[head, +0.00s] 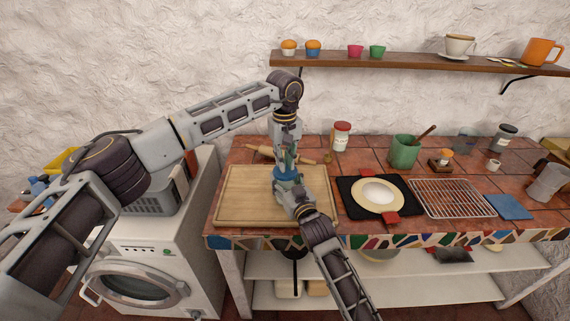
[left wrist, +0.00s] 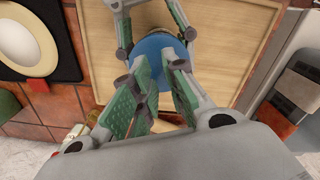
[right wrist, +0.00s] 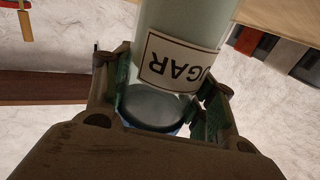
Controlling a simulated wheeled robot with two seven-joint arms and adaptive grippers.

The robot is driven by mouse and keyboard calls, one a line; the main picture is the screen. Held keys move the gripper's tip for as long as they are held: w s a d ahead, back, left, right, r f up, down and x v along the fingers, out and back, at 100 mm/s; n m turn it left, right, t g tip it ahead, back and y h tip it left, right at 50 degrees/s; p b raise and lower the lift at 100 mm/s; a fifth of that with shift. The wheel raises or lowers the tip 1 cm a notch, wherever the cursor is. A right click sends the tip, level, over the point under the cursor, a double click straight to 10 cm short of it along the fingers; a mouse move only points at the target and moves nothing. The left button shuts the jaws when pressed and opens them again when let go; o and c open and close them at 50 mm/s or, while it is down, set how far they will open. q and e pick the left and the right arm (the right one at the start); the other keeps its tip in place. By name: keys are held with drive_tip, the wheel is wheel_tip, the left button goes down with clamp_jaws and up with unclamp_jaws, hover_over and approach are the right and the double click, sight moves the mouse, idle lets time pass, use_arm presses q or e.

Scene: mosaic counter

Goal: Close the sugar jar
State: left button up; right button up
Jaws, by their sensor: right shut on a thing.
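The sugar jar (right wrist: 185,45) is a pale cylinder with a "SUGAR" label, seen inverted in the right wrist view. My right gripper (right wrist: 165,95) is shut on it near its top. A blue round lid (left wrist: 160,52) is at the jar's top, also visible in the head view (head: 287,173); I cannot tell whether it is fully seated. My left gripper (left wrist: 158,68) points down from above close to the lid, its green-padded fingers apart with a gap between them. The two grippers hide most of the jar in the head view (head: 288,185).
A wooden board (head: 245,195) lies under the jar, with a rolling pin (head: 275,153) behind it. A red-lidded jar (head: 341,136), a black mat with a plate (head: 377,192), a green pot (head: 404,152) and a wire rack (head: 452,198) stand to the right.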

use_arm(q)
drive_tip(key=shift+r, duration=1.2)
use_arm(e)
drive_tip(key=shift+r, duration=0.1)
drive_tip(key=o, duration=1.5)
drive_tip(key=shift+s, duration=0.2)
drive_tip(key=shift+v, duration=5.85)
